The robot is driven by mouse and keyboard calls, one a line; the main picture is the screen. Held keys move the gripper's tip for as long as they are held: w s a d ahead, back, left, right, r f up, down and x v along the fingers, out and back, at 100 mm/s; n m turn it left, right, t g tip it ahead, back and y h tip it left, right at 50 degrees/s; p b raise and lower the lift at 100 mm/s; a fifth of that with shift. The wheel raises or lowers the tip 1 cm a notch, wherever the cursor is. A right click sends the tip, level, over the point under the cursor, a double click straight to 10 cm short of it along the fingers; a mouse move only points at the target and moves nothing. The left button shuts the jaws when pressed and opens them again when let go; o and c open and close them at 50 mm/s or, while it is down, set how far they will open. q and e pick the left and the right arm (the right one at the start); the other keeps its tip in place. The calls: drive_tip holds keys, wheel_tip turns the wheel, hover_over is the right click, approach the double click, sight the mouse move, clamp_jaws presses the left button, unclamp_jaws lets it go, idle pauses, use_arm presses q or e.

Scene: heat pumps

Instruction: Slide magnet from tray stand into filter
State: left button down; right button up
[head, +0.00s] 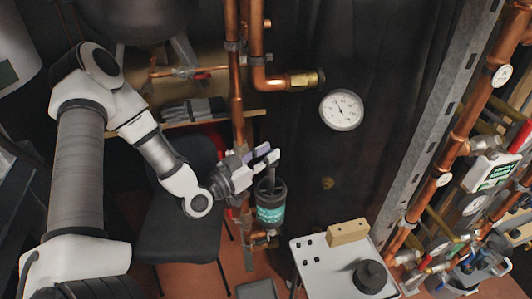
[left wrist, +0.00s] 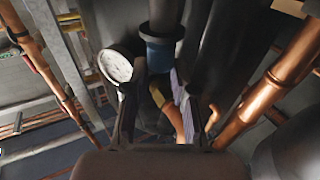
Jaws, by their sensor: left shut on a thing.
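My left gripper (head: 266,157) is shut on the magnet (head: 271,177), a dark rod that hangs down from its fingertips. The filter (head: 270,211), a black cylinder with a teal label, stands upright directly below. The rod's lower end is at the filter's open top; its tip is hidden, so I cannot tell how deep it sits. The tray stand (head: 311,246) is at lower right. My right gripper is not in view.
A wooden block (head: 348,232) and a black round knob-like part (head: 370,276) sit on the stand. Copper pipes (head: 234,90) run just behind the gripper. A gauge (head: 341,110) is to the right; a dark chair (head: 180,215) stands below the arm.

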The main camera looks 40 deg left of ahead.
sight(271, 173)
use_arm(q)
drive_tip(key=shift+f, duration=0.3)
drive_tip(key=shift+f+b, duration=0.95)
drive_tip(key=shift+b, duration=0.1)
drive_tip(key=shift+f, duration=0.15)
drive_tip(key=shift+f+b, duration=0.9)
drive_tip(key=shift+b, duration=0.05)
drive_tip(key=shift+f+b, duration=0.9)
drive_tip(key=shift+f, duration=0.1)
drive_tip(key=shift+f+b, duration=0.9)
drive_tip(key=shift+f, duration=0.1)
